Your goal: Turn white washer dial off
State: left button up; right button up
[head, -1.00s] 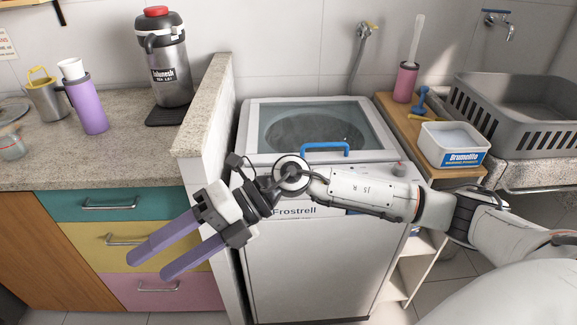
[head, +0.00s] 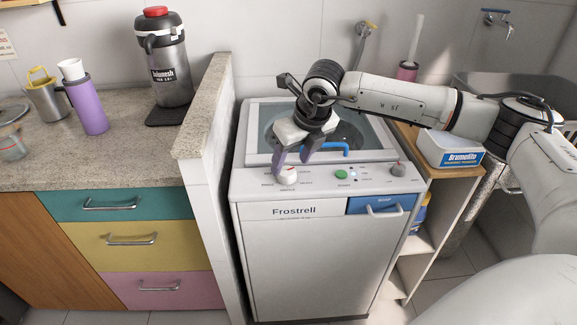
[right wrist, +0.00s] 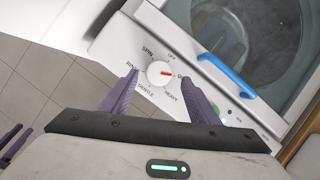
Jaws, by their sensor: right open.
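The white washer dial (head: 287,176) is a round knob at the left of the washer's control panel. Two purple fingers of my left gripper (right wrist: 16,141) show apart at the lower left edge there.
The washer (head: 315,255) has a blue lid handle (head: 333,147), a green button (head: 341,174) and a grey knob (head: 398,169). A low wall (head: 205,120) stands close on its left. A white detergent box (head: 449,150) sits on the right shelf.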

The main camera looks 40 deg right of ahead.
aim_at(288, 170)
jog(key=shift+x, duration=1.85)
jog(key=c, duration=1)
jog(key=shift+c, duration=0.3)
jog(key=shift+n, duration=0.3)
